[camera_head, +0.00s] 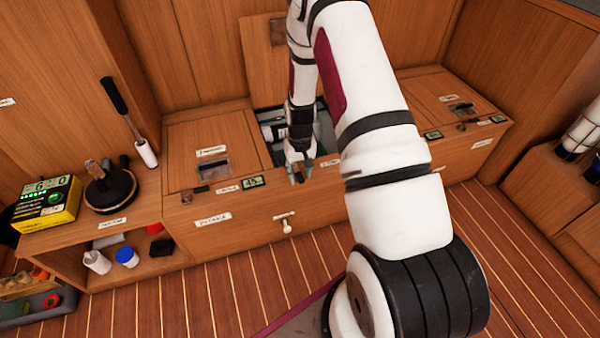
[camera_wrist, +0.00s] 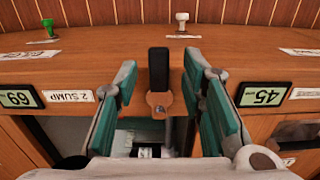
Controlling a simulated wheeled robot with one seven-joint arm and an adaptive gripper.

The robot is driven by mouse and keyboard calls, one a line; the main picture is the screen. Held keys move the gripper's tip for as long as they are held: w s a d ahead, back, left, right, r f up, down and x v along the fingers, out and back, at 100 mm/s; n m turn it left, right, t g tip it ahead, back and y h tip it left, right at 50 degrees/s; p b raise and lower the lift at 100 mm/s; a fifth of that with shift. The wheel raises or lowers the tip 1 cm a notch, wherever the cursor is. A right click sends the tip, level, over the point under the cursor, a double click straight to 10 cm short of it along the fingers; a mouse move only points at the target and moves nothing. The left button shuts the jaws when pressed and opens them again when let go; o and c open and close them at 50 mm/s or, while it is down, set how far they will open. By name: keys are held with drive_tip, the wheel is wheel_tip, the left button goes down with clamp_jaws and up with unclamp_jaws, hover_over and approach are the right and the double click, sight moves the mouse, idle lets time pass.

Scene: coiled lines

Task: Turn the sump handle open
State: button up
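The sump handle (camera_wrist: 158,68) is a short black grip on a copper-coloured mount at the counter edge. In the wrist view it stands between the two teal-padded fingers of my gripper (camera_wrist: 160,84), with a gap on each side. The fingers are apart. A white label reading "2 SUMP" (camera_wrist: 69,96) is left of the handle in the wrist view. In the head view my gripper (camera_head: 300,168) is over the front edge of the middle locker, and the handle is largely hidden there.
Small displays flank the handle, one reading 69 (camera_wrist: 17,97) and one reading 45 (camera_wrist: 263,94). The locker opening (camera_head: 328,140) behind has a raised wooden lid (camera_head: 258,45). A white-knobbed valve (camera_head: 286,226) sits on the front panel. Floor (camera_head: 235,285) ahead looks clear.

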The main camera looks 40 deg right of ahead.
sight(300, 177)
wheel_tip(300, 177, up, 12)
idle(0.6)
idle(0.4)
